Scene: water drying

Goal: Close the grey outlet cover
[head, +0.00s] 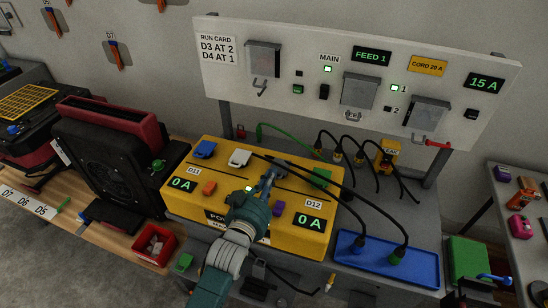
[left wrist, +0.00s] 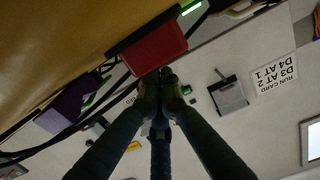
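The grey outlet cover is most likely the pale grey-white flap (head: 239,157) at the back edge of the yellow power box (head: 190,209). It looks raised; its exact angle is hard to tell. My left gripper (head: 268,180) is over the middle of the box, right of and nearer than the pale flap. In the left wrist view its fingers (left wrist: 163,76) come together at the tips and look shut, with nothing clearly held. A red block-like cover (left wrist: 153,47) is close to the tips; contact cannot be told. My right gripper is not recognisable in view.
Blue (head: 204,149), orange (head: 209,187), green (head: 321,176) and purple (head: 277,208) pieces are on the box. Black cables run across its right side to a blue tray (head: 362,270). A panel (head: 310,72) stands behind. A black-and-red fan unit (head: 110,155) stands left.

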